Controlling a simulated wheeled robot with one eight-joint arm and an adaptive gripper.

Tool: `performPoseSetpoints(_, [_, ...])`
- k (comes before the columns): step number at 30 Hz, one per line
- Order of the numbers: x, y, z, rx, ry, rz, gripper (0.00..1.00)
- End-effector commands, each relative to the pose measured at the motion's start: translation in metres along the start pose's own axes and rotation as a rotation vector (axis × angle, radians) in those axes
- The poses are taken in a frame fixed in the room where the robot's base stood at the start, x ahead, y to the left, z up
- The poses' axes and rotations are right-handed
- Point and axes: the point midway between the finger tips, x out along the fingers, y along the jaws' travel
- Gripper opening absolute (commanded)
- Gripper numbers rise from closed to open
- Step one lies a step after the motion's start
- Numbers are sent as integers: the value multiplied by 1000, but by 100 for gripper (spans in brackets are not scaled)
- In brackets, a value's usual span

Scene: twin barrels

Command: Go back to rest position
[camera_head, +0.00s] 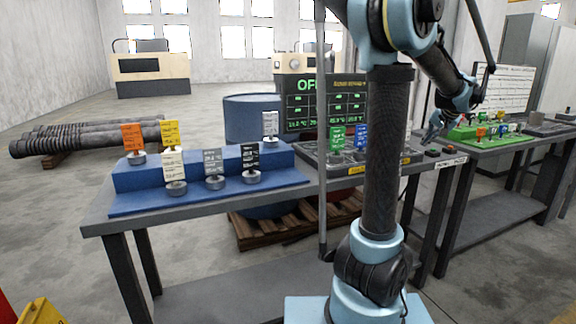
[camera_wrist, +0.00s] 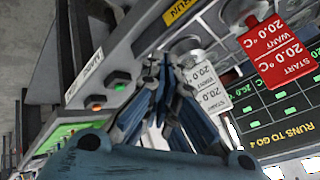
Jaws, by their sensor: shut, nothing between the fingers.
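My gripper (camera_head: 432,134) is at the end of my blue and black arm, in the right half of the head view. It hovers over the right end of the console table, near small push buttons (camera_head: 432,152). In the wrist view my gripper (camera_wrist: 164,62) has its fingers together, with nothing seen between them. A white tag reading 20.0 °C (camera_wrist: 207,90) and a red START/WANT tag (camera_wrist: 278,50) show just beyond and to the right of the fingers. I cannot tell whether the fingers touch anything.
A blue stepped rack (camera_head: 130,180) with several tagged knobs stands on the table's left part. A dark screen (camera_head: 352,92) stands behind the console. A blue barrel (camera_head: 247,112) is behind the table. A second table with a green board (camera_head: 490,140) is at right. Open floor lies left.

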Motion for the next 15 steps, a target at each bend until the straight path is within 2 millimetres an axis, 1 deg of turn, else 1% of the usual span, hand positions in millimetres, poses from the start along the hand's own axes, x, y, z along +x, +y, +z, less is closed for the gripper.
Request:
performPoseSetpoints(1, [2,-14,18,-21,-22,0,0])
performPoseSetpoints(2, [2,-22,28,-34,-35,1,0])
performPoseSetpoints(5, [4,-48,69,-81,-84,9,0])
performPoseSetpoints(6, [4,-57,86,-100,-103,13,0])
performPoseSetpoints(8, [4,-69,112,-130,-132,19,0])
performPoseSetpoints(9, [4,-76,129,-150,-151,25,0])
performPoseSetpoints(11, [3,-85,155,-179,-177,32,0])
performPoseSetpoints(12, [3,-90,173,-200,-195,37,0])
performPoseSetpoints(14, [1,-96,199,-231,-220,45,0])
performPoseSetpoints(15, [0,-100,216,-251,-237,52,0])
